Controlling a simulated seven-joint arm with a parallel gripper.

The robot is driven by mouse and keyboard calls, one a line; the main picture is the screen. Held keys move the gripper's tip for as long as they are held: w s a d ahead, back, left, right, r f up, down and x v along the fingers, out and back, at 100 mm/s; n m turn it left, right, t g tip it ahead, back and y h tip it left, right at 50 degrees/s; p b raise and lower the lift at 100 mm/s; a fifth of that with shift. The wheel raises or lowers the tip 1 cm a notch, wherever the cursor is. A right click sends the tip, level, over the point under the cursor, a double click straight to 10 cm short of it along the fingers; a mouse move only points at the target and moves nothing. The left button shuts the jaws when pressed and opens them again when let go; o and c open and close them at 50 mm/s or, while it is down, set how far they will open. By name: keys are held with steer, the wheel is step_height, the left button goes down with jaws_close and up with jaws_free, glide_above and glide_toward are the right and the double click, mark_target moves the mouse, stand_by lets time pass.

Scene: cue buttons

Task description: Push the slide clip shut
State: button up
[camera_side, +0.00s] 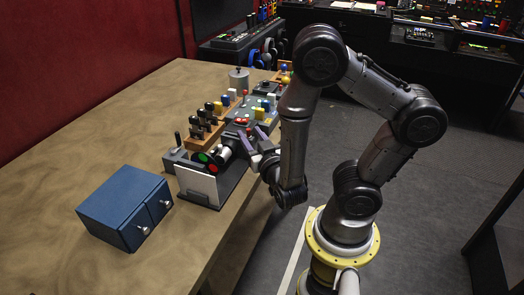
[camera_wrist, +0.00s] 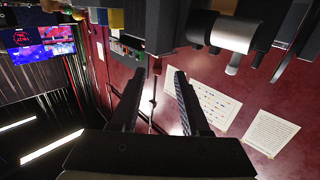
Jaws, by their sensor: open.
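I cannot make out with certainty which part is the slide clip. A dark device with a white front panel (camera_side: 197,184) stands near the table's front edge. On it is a black head with a green and a red round face (camera_side: 208,162), with a white cylinder behind it. A white cylinder with dark ends (camera_wrist: 235,33) also shows at the top right of the wrist view. My gripper (camera_side: 252,140) is open, just right of this device; contact cannot be told. In the wrist view my gripper (camera_wrist: 157,74) has its fingers apart with nothing between them.
A blue two-drawer box (camera_side: 126,207) stands at the front left of the table (camera_side: 105,135). Behind the device are a wooden rack with black knobs (camera_side: 203,132), a grey button panel (camera_side: 243,121) and a grey canister (camera_side: 239,79). The table's left side is clear.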

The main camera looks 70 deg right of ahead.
steer(key=v, duration=0.7)
stand_by(0.4)
steer(key=shift+s+a, duration=0.1)
steer(key=shift+s, duration=0.05)
stand_by(0.3)
